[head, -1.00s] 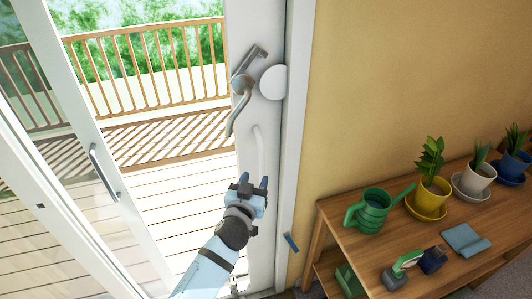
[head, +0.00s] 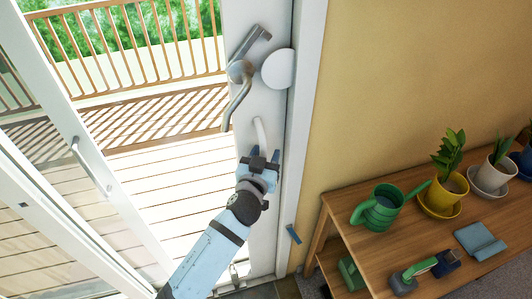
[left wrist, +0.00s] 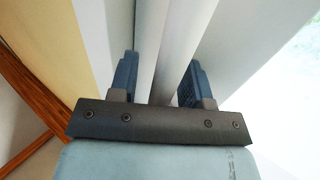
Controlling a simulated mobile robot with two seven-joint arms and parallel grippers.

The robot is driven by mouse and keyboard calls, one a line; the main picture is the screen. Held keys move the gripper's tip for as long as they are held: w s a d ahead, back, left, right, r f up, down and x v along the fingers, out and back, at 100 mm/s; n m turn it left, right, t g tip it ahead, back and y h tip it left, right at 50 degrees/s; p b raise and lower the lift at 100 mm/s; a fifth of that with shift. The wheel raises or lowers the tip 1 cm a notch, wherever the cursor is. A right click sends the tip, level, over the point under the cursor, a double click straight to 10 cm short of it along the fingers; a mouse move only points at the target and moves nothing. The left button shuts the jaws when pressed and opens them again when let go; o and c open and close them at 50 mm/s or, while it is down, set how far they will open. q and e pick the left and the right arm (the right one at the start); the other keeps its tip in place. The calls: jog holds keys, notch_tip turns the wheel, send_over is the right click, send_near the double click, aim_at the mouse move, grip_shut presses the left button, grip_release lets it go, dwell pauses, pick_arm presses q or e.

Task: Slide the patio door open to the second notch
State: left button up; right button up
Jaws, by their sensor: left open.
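The patio door's white stile (head: 252,200) stands beside the right-hand jamb. It carries a metal lever handle (head: 238,105) and, below it, a white upright pull handle (head: 260,132). My left gripper (head: 265,157) is at the lower part of the pull handle and hides its lower end. In the left wrist view, the open fingers (left wrist: 160,80) stand on either side of a pale upright bar (left wrist: 184,45), with gaps showing, so it does not look gripped. No notch marks can be made out. My right gripper is not in view.
A framed glass panel with a grey handle (head: 90,165) stands at left, with a sunlit deck (head: 165,175) and railing behind. To the right, a wooden bench (head: 410,240) holds a green watering can (head: 378,212) and potted plants. A blue tag (head: 293,234) is on the jamb.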

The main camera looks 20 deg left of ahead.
aim_at(250, 149)
pick_arm(q)
jog(key=shift+c, duration=0.3)
grip_shut()
jog(key=s+a, duration=0.2)
jog(key=a, duration=0.1)
jog(key=s+a+p, duration=0.1)
jog(key=shift+s+a+f, duration=0.1)
jog(key=shift+a, duration=0.3)
jog(key=s+a, duration=0.2)
jog(key=a, duration=0.1)
jog(key=s+a, duration=0.1)
jog(key=a, duration=0.1)
jog(key=shift+s+a+p, duration=0.1)
jog(key=shift+s+p, duration=0.2)
jog(key=shift+p, duration=0.1)
jog(key=shift+o, duration=0.3)
grip_release()
jog(key=shift+w+d, duration=0.2)
jog(key=shift+s+a, duration=0.15)
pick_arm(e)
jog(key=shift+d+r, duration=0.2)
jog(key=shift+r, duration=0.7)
